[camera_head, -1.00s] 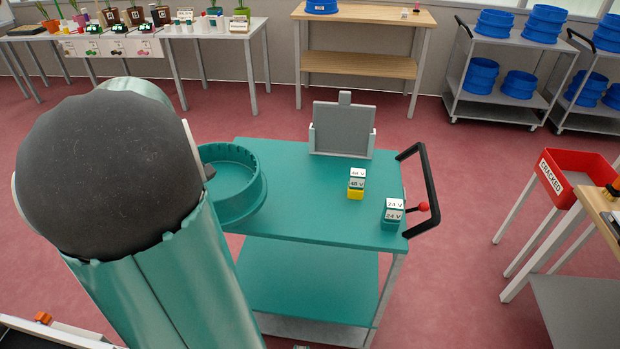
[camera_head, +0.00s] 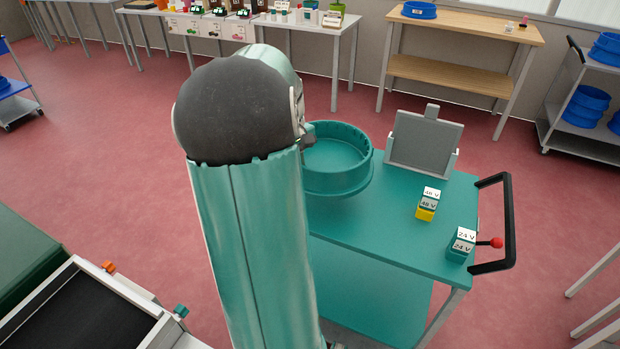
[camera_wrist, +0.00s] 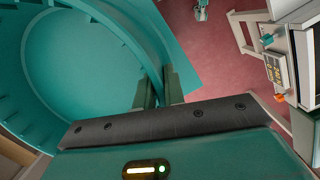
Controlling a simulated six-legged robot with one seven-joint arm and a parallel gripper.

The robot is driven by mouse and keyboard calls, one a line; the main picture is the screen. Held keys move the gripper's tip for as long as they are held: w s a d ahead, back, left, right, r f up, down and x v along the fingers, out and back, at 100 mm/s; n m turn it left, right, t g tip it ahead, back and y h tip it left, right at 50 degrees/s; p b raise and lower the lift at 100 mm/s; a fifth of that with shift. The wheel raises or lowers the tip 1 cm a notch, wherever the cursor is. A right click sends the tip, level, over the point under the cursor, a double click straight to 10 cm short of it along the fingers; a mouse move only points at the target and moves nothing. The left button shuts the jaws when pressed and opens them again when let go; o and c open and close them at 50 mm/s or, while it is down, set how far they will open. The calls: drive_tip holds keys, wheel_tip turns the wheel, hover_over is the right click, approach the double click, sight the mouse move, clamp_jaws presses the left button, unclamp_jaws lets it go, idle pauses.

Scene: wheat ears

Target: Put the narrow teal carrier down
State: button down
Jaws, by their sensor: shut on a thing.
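The teal carrier (camera_head: 338,181) is a round, open tub with a notched rim, at the left end of the teal cart (camera_head: 385,237) in the head view. Much of it extends past the cart's left edge. In the wrist view the carrier (camera_wrist: 85,65) fills the left side, and its inside looks empty. My gripper (camera_wrist: 160,88) is shut on its wall, one finger on each side. My arm hides part of the carrier's left side in the head view. I cannot tell whether its underside touches the cart.
On the cart are a grey panel in a stand (camera_head: 425,142), a yellow-based block (camera_head: 427,205) and a teal block (camera_head: 461,244). A black handle (camera_head: 508,225) is at its right end. A framed black surface (camera_head: 75,320) is at lower left. Red floor lies open at left.

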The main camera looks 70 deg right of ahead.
drive_tip(key=d+f, duration=0.2)
drive_tip(key=w+d+f, duration=0.1)
drive_tip(key=d+f, duration=0.1)
drive_tip(key=d, duration=0.1)
drive_tip(key=d+f, duration=0.2)
drive_tip(key=f, duration=0.1)
drive_tip(key=shift+w+d+f, duration=0.1)
drive_tip(key=shift+w+d, duration=0.2)
drive_tip(key=shift+d, duration=0.1)
drive_tip(key=shift+w+f, duration=0.1)
drive_tip(key=shift+f, duration=1.55)
drive_tip(key=c, duration=1.5)
unclamp_jaws()
drive_tip(key=shift+f, duration=0.1)
drive_tip(key=r, duration=0.4)
drive_tip(key=w+r, duration=0.1)
drive_tip(key=r, duration=0.3)
drive_tip(key=d+r, duration=0.1)
drive_tip(key=r, duration=0.3)
drive_tip(key=shift+w+r, duration=0.1)
drive_tip(key=shift+w, duration=0.15)
